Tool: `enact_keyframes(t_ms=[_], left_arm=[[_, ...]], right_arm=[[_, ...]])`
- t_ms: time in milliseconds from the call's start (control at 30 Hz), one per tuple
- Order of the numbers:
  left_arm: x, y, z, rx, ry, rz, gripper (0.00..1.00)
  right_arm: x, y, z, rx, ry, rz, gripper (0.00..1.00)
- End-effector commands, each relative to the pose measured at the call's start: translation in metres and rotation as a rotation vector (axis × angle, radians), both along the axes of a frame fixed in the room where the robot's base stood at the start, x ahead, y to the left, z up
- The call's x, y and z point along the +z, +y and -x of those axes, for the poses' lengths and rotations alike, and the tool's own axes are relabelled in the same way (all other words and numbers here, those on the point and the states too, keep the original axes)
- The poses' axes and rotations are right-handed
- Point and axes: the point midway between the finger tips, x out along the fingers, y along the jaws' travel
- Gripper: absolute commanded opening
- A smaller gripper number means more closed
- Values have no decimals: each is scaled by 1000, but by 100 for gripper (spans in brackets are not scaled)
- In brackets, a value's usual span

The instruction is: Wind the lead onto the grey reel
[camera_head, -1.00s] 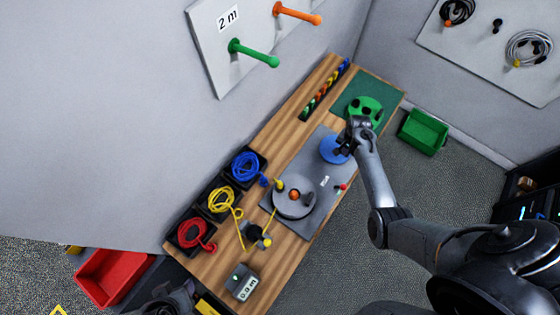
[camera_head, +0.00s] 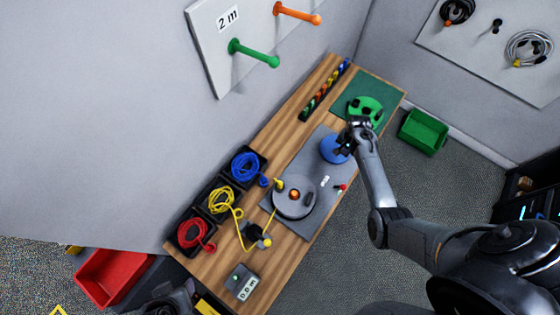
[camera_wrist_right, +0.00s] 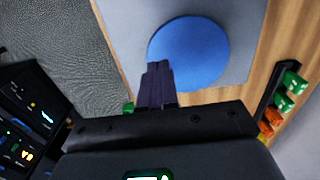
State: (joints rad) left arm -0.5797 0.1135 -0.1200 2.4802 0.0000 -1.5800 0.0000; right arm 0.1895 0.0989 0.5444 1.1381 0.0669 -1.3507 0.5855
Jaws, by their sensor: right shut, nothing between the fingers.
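The grey reel (camera_head: 286,208), with an orange centre, lies flat on a grey plate (camera_head: 312,222) on the bench. The yellow lead (camera_head: 220,200) lies coiled in a black tray. It runs past a dark guide (camera_head: 254,232) and up to the reel's left edge, where a yellow end (camera_head: 278,184) shows. My right gripper (camera_head: 343,147) is shut and empty at the blue disc (camera_head: 330,152); in the right wrist view its fingers (camera_wrist_right: 160,75) overlap the disc's (camera_wrist_right: 190,50) edge. Contact cannot be told. Dark parts at the bottom edge may be my left gripper (camera_head: 172,300); its jaws are unclear.
Blue (camera_head: 245,165) and red (camera_head: 191,235) leads sit in trays beside the yellow one. A grey meter box (camera_head: 242,283) stands at the near end. A green fixture (camera_head: 365,110) and a rack of coloured pieces (camera_head: 325,92) are at the far end. A green bin (camera_head: 423,131) stands right.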

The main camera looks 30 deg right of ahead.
Motion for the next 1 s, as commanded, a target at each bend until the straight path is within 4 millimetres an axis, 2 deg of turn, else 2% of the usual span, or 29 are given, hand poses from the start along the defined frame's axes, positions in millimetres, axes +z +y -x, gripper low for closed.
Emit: enact_keyframes(t_ms=[267,1000], left_arm=[[-4,0,0,1,0,1,51],[-35,3,0,-8,0,-12,51]], right_arm=[[-5,0,0,0,0,0,0],[-48,0,0,-1,0,0,0]])
